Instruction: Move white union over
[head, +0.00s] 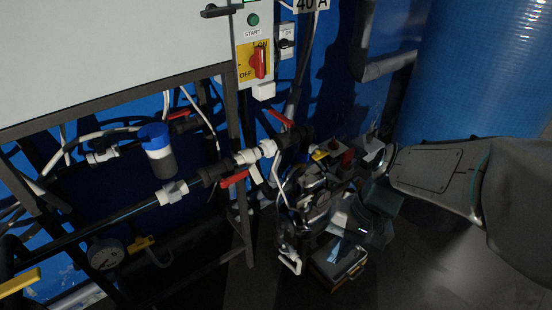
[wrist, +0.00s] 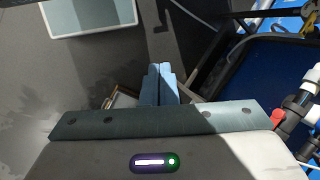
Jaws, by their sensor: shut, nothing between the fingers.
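White pipe fittings show in the head view. One white union-like fitting (head: 171,192) sits on the dark pipe at centre left, and another white fitting (head: 268,148) sits farther right beside a red-handled valve. I cannot tell which is the task's white union. White fittings (wrist: 308,116) also show at the right edge of the wrist view, apart from my gripper. My gripper (wrist: 158,84) is shut and empty, its bluish fingers pressed together. In the head view my gripper (head: 336,248) is low, right of the pipes, over a small open box (head: 338,272); its fingertips are hard to make out.
Red valve handles (head: 235,179) stick out from the pipework. A blue-capped cylinder (head: 158,150) hangs at left. A control panel (head: 252,55) stands above, and a large blue tank (head: 470,65) at right. A pale tray (wrist: 95,14) lies on the floor. Open dark floor lies in front.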

